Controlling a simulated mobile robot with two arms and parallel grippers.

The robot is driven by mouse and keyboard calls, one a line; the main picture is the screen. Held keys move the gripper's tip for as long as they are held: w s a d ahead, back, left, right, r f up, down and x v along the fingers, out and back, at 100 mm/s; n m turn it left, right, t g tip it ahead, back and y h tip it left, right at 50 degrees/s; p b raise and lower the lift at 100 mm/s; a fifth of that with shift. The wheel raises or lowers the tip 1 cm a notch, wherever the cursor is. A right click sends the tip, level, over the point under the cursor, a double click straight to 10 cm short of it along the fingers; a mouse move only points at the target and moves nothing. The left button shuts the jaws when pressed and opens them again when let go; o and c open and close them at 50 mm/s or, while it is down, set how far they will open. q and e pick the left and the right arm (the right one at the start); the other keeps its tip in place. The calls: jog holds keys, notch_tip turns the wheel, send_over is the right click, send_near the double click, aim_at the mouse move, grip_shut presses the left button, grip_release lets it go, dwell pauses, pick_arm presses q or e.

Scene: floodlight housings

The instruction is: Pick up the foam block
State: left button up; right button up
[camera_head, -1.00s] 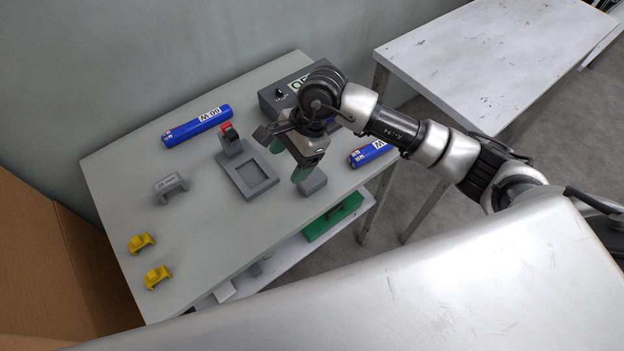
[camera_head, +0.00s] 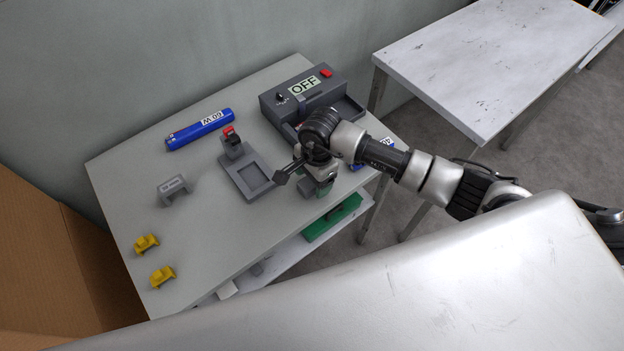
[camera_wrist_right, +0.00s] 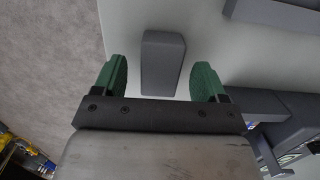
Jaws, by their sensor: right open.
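The foam block looks to be a small dark grey block, at the table's front right edge in the head view (camera_head: 307,188). The wrist view shows it as a grey rectangular block (camera_wrist_right: 163,60) lying between the two green fingers. My right gripper (camera_wrist_right: 164,82) is open, with a gap on each side of the block. In the head view my right gripper (camera_head: 324,187) is pointed down at the block and partly hides it. My left gripper is not in view.
A grey fixture with a red clamp (camera_head: 233,138) stands left of the block. A control box reading OFF (camera_head: 300,92) is behind.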

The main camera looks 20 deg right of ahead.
jog(key=shift+a+f, duration=0.1)
jog(key=shift+f, duration=0.45)
jog(key=c, duration=1)
jog(key=shift+r, duration=0.45)
jog(key=r, duration=0.1)
jog(key=r+b, duration=0.1)
jog(key=d+r, duration=0.1)
jog(key=shift+w+r+b, duration=0.25)
jog(key=shift+w+b, duration=0.05)
jog(key=w+d+r+b, duration=0.3)
jog(key=w+d+r, duration=0.2)
jog(key=d, duration=0.4)
jog(key=shift+d+r, duration=0.15)
jog(key=shift+r, duration=0.7)
